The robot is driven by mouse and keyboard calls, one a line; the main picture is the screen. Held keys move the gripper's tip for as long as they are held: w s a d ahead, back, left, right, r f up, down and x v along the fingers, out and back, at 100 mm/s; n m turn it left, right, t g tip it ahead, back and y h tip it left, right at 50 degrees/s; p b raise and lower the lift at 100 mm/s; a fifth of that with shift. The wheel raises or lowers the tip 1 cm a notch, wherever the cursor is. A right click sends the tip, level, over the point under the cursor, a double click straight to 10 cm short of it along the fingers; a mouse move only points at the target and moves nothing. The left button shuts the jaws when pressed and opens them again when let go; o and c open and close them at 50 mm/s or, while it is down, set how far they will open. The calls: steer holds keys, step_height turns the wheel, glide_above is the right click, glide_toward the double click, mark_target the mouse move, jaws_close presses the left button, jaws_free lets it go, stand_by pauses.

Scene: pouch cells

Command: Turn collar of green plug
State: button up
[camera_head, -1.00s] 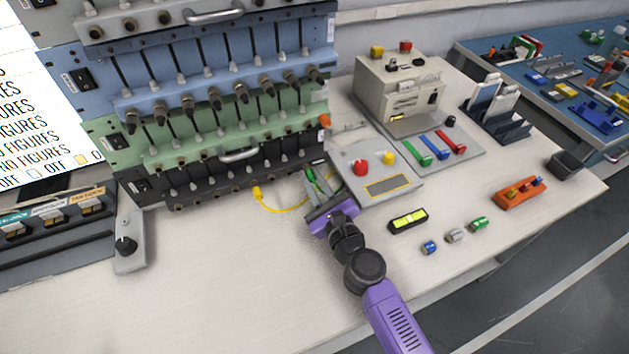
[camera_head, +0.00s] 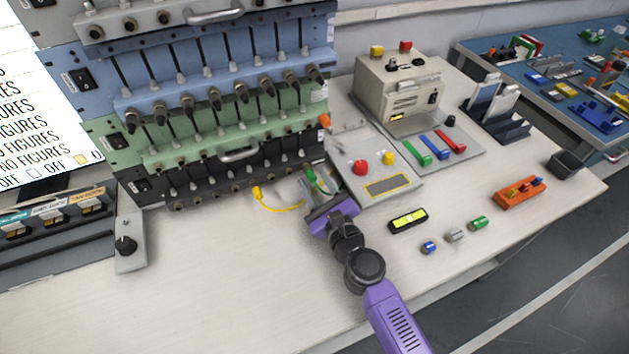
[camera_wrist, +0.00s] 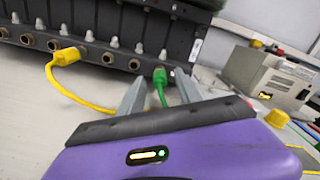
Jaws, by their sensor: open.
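The green plug (camera_wrist: 159,76) sits at the lower row of sockets on the dark bottom unit, with its green cable hanging down. It also shows in the head view (camera_head: 311,177), partly hidden by my gripper. My gripper (camera_wrist: 159,88) is open, with one grey finger on each side of the green plug and cable in the wrist view. I cannot tell whether either finger touches the plug. In the head view my gripper (camera_head: 318,196) is in front of the rack's lower right corner. The plug's collar is too small to make out clearly.
A yellow plug (camera_wrist: 67,56) with a yellow cable sits to the left in the same row. A grey panel with a red button (camera_head: 361,167) lies close on the right. A spirit level (camera_head: 408,220) and small cylinders lie on the table. The table front left is clear.

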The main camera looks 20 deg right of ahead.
steer(key=shift+s+b, duration=0.35)
steer(key=shift+s, duration=3.6)
